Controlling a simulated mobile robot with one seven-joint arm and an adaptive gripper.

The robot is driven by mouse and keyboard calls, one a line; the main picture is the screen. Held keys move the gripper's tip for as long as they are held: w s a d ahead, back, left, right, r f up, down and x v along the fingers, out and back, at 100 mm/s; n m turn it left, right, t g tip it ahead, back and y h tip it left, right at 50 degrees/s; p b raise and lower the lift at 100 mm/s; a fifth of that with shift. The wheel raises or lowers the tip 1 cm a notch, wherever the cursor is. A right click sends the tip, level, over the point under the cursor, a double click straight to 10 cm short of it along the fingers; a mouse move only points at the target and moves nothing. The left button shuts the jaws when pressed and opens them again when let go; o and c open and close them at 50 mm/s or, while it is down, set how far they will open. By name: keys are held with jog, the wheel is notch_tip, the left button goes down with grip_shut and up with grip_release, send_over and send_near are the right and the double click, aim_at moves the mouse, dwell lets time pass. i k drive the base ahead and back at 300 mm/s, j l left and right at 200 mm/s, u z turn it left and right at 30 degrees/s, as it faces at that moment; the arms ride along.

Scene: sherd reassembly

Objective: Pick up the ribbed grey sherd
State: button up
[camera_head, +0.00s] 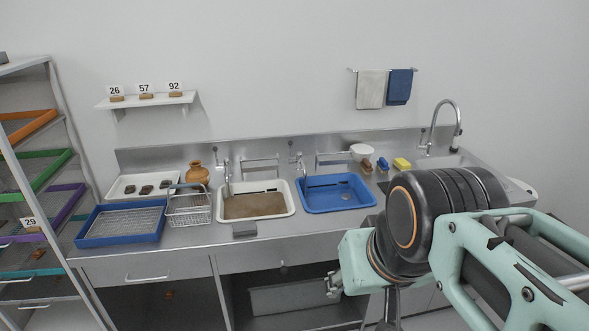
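Three small dark grey sherds lie in the white tray (114,193) at the back left of the counter: a left one (130,190), a middle one (147,189) and a right one (165,184). They are too small for me to tell which is ribbed. My gripper (333,284) is at the lower middle, in front of the counter and well to the right of the tray. It is mostly hidden behind my arm, and I cannot tell whether its fingers are open or shut. I see no sherd at it.
A blue rack tray (84,240), wire basket (190,220) and orange jar (197,173) stand near the white tray. A basin of brown material (254,205) and a blue basin (338,190) follow. A grey block (244,230) sits at the front edge. Shelving (62,110) stands left.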

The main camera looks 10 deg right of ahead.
aim_at(164, 184)
jog(key=i+j+z, duration=0.1)
jog(key=j+z, duration=0.15)
jog(key=z, duration=0.2)
jog(key=j+z, duration=0.25)
jog(key=z, duration=0.25)
jog(key=j+z, duration=0.35)
jog(key=j, duration=0.45)
jog(key=j+z, duration=0.1)
jog(key=j, duration=0.7)
jog(key=k+j+z, duration=0.1)
jog(key=j, duration=0.7)
jog(key=k+j, duration=0.1)
jog(key=j, duration=0.7)
jog(key=k+l, duration=0.1)
jog(key=k, duration=0.3)
